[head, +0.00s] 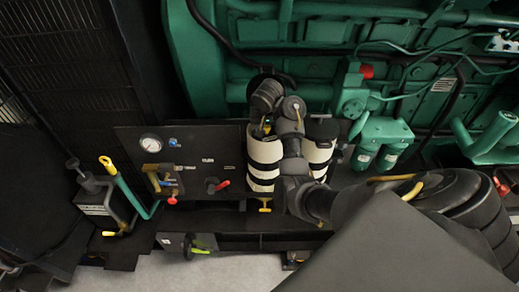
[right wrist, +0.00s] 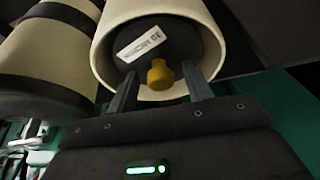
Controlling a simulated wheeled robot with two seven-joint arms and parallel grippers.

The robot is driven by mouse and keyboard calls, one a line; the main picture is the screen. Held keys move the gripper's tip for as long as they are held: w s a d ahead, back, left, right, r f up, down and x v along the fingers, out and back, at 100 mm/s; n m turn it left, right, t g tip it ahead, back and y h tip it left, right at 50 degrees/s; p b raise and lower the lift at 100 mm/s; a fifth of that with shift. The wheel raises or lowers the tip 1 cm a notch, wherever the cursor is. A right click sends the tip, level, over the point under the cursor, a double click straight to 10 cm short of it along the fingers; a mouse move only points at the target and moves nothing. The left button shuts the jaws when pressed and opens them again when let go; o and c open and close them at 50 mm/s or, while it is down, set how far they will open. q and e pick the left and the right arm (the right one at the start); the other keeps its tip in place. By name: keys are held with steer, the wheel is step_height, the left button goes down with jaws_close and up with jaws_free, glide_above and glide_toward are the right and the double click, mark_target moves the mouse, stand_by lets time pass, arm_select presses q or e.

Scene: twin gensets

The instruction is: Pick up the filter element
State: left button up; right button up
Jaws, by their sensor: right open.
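In the right wrist view, a dark round element with a white label reading roughly "10 MICRON" sits inside an open cream cylinder (right wrist: 112,42). I take this dark element (right wrist: 178,37) for the filter element. A yellow knob (right wrist: 159,75) sticks out from it. My right gripper (right wrist: 160,84) is open, with one finger on each side of the knob. I cannot tell whether either finger touches it. In the head view, my right gripper (head: 264,131) is at the left of two cream canisters with black bands (head: 262,173), and my arm partly hides both. My left gripper is not in view.
A second cream canister (head: 318,158) stands close on the right. A black panel with a gauge (head: 150,143) and red-handled valves (head: 217,187) lies to the left. Green engine parts (head: 300,65) rise behind, and green filters (head: 382,142) hang to the right.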

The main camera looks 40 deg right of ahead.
steer(key=shift+s, duration=0.15)
steer(key=shift+a, duration=0.1)
jaws_close()
steer(key=shift+r, duration=0.2)
stand_by(0.3)
